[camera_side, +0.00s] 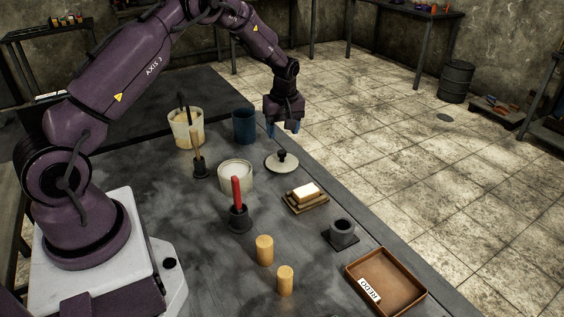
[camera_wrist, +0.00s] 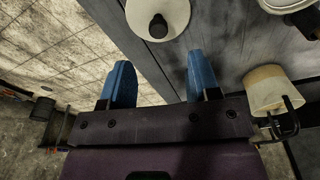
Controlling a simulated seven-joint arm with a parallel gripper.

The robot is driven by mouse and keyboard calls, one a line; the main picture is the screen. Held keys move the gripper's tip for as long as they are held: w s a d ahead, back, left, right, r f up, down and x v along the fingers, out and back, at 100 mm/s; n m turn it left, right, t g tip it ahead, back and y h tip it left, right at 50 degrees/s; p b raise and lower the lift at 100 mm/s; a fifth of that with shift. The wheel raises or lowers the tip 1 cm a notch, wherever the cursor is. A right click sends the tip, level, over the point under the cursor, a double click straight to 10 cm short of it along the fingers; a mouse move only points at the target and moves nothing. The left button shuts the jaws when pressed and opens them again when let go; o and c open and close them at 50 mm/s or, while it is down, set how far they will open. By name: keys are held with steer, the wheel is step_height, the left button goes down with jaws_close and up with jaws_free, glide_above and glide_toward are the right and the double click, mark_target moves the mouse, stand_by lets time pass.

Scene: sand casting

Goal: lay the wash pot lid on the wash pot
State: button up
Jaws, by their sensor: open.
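The wash pot lid (camera_side: 283,163) is a pale round disc with a black knob, lying flat on the table. It also shows in the wrist view (camera_wrist: 172,14), cut off by the top edge, with its knob ahead of the fingers. The wash pot (camera_side: 235,187) is a short cream pot with an open top and pale contents, left of the lid and a little nearer the camera. My gripper (camera_side: 283,129) is above the lid, pointing down, with its blue fingers apart. Its fingers (camera_wrist: 162,82) have nothing between them in the wrist view.
A cream bucket with tools (camera_side: 186,130) and a blue container (camera_side: 244,126) stand behind the pot. A small block on a tray (camera_side: 306,193) lies nearer than the lid. The table edge is right of the lid.

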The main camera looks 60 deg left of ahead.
mark_target(282, 151)
steer(key=f, duration=0.6)
steer(key=a+f, duration=0.1)
steer(key=f, duration=0.2)
steer(key=shift+w, duration=0.25)
steer(key=shift+r, duration=0.1)
jaws_close()
